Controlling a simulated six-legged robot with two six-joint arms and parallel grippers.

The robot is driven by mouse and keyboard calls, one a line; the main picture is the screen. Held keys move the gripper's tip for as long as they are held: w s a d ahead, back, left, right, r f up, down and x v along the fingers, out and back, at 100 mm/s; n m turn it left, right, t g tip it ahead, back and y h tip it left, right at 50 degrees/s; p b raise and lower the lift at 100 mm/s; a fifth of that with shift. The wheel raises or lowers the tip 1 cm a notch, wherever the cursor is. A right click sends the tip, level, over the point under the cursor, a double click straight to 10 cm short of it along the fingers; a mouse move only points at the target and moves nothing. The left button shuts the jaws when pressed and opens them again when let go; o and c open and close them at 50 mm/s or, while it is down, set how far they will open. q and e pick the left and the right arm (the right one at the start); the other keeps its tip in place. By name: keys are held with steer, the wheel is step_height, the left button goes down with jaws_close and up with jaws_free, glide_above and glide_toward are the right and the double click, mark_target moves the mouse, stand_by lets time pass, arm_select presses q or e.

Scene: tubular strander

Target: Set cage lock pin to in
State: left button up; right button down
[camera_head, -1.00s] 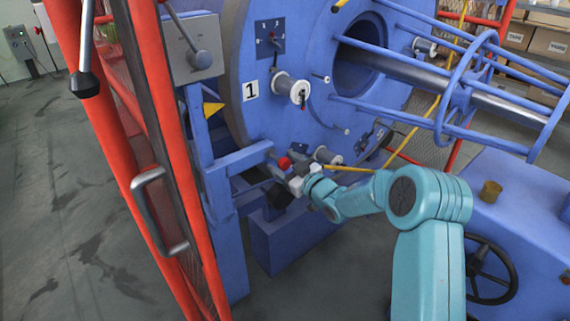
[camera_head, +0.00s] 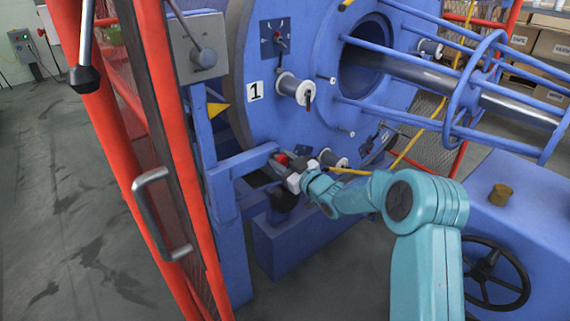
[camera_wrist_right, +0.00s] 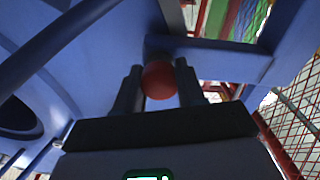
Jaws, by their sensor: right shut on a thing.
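The cage lock pin shows as a red knob (camera_head: 282,159) at the end of the blue bracket arm (camera_head: 243,161), low at the left edge of the big blue cage disc (camera_head: 330,90). My right gripper (camera_head: 287,166) reaches it from the lower right. In the right wrist view the red knob (camera_wrist_right: 158,80) sits between the two dark fingers of my right gripper (camera_wrist_right: 158,85), which is shut on it. The pin's shaft is mostly hidden behind the knob and the fingers. My left gripper is not in view.
A red mesh guard door (camera_head: 165,160) with a grey handle stands at the left. White bobbins (camera_head: 293,88) sit on the disc beside a "1" label. A blue housing (camera_head: 520,210) with a black handwheel (camera_head: 495,278) is at the right. The floor at left is clear.

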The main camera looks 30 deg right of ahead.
steer(key=shift+w+r, duration=0.15)
steer(key=shift+r, duration=0.25)
steer(key=c, duration=0.7)
jaws_free()
steer(key=shift+w+a+f, duration=0.1)
steer(key=shift+o, duration=0.2)
steer(key=shift+f, duration=0.1)
steer(key=shift+s, duration=0.2)
steer(key=shift+s+f, duration=0.1)
steer(key=shift+s, duration=0.3)
steer(key=s+d, duration=0.1)
steer(key=s, duration=1.4)
steer(key=shift+s+d, duration=0.2)
